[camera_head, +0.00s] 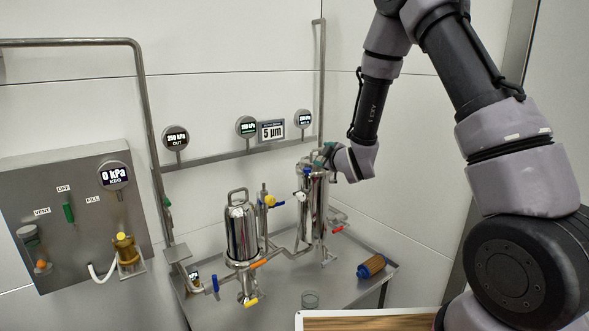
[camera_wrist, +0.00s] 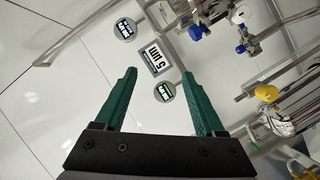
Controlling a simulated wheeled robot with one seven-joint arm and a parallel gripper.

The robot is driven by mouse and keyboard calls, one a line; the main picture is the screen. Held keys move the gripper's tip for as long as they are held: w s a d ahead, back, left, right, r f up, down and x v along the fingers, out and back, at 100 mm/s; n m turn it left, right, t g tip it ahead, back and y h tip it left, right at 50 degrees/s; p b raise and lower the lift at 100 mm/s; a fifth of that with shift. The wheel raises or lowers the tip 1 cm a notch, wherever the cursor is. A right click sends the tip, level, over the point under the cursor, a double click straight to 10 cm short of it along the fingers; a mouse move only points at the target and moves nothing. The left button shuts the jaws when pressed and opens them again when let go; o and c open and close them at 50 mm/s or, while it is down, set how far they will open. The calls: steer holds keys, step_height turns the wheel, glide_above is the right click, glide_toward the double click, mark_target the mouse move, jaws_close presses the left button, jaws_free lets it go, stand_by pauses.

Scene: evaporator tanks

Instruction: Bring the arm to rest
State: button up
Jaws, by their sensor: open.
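My arm reaches in from the right side of the head view and bends down to the left. My gripper (camera_head: 325,155) is at the top of the right steel filter housing (camera_head: 314,205) in that view; whether it touches the housing cannot be told. In the wrist view my gripper (camera_wrist: 159,76) has its two green fingers wide apart with nothing between them. Past the fingertips are the 5 µm sign (camera_wrist: 156,58) and round gauges. The top of the right housing is partly hidden behind my gripper and wrist.
The left steel housing (camera_head: 241,230) stands on the metal table (camera_head: 345,272), with pipes and coloured valve handles around it. A brown and blue filter cartridge (camera_head: 371,266) lies at the table's right. A control panel (camera_head: 75,210) is at the left. A vertical pipe (camera_head: 321,80) rises behind my gripper.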

steer(key=s+d+r+m+g+h, duration=0.1)
steer(key=s+d+r+m+g, duration=0.1)
steer(key=s+d+r+m, duration=0.5)
steer(key=s+d+r+m+g+h, duration=0.1)
steer(key=s+d+r+m+h, duration=0.15)
steer(key=d+r, duration=0.4)
steer(key=s+d+r+m+g, duration=0.1)
steer(key=s+r+m+g, duration=0.1)
steer(key=s, duration=1.1)
steer(key=s+d+r+m+g+y, duration=0.1)
steer(key=s+r+m, duration=0.4)
steer(key=s, duration=0.8)
steer(key=shift+m+g, duration=0.85)
steer(key=shift+g, duration=0.05)
steer(key=shift+s, duration=0.1)
